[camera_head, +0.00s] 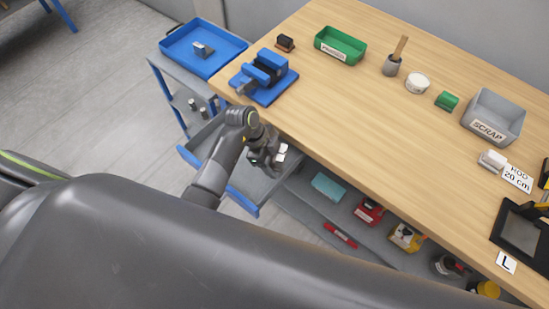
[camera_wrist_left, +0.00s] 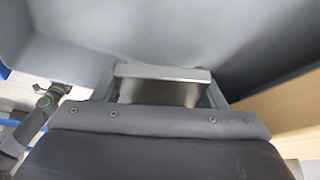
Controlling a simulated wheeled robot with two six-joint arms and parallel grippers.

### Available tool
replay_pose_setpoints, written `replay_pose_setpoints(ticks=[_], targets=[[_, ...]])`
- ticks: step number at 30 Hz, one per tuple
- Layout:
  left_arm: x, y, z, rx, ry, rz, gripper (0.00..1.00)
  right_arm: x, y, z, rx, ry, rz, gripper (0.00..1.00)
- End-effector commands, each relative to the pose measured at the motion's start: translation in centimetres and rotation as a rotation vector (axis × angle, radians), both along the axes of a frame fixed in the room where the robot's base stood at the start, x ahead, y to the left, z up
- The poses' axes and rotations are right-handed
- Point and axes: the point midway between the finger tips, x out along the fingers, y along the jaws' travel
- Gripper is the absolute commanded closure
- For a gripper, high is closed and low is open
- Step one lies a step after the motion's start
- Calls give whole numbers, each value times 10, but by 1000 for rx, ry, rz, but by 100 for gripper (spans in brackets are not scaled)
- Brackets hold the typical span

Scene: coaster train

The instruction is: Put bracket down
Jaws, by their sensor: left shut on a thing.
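My left gripper (camera_head: 270,157) is shut on a small metal bracket (camera_head: 282,152). It is over the open grey drawer (camera_head: 203,139) with blue edging, beside the front edge of the workbench. In the left wrist view the bracket (camera_wrist_left: 160,84) is a grey metal piece held between the two fingertips, its flat face toward the camera. Grey surfaces surround it there, and I cannot tell whether the bracket touches them. The gripper and arm hide part of the drawer. A similar metal piece (camera_head: 203,50) lies in the blue tray (camera_head: 180,47). My right gripper is not in view.
A blue vise (camera_head: 264,74) stands at the bench's left corner. A green bin (camera_head: 341,45), a grey scrap bin (camera_head: 494,116) and a white tape roll (camera_head: 417,83) stand on the bench (camera_head: 370,125). The lower shelf holds a teal item (camera_head: 328,187) and red items.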

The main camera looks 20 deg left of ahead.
Motion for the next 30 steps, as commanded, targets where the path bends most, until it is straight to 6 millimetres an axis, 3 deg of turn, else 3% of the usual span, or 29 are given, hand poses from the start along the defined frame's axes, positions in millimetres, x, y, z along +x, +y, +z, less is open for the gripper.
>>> replay_pose_setpoints(ticks=[5, 6, 10, 20, 26, 30], targets=[[0, 0, -2, -1, -1, 0, 78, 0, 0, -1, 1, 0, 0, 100], [0, 0, -3, 0, 1, 0, 32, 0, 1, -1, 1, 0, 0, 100], [0, 0, -3, 0, 1, 0, 15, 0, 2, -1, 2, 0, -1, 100], [0, 0, -1, 0, 0, 0, 13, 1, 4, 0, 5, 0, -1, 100], [1, 5, 18, 1, -2, 0, 13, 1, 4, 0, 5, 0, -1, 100], [1, 17, 42, 2, -7, 0, 13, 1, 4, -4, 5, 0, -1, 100]])
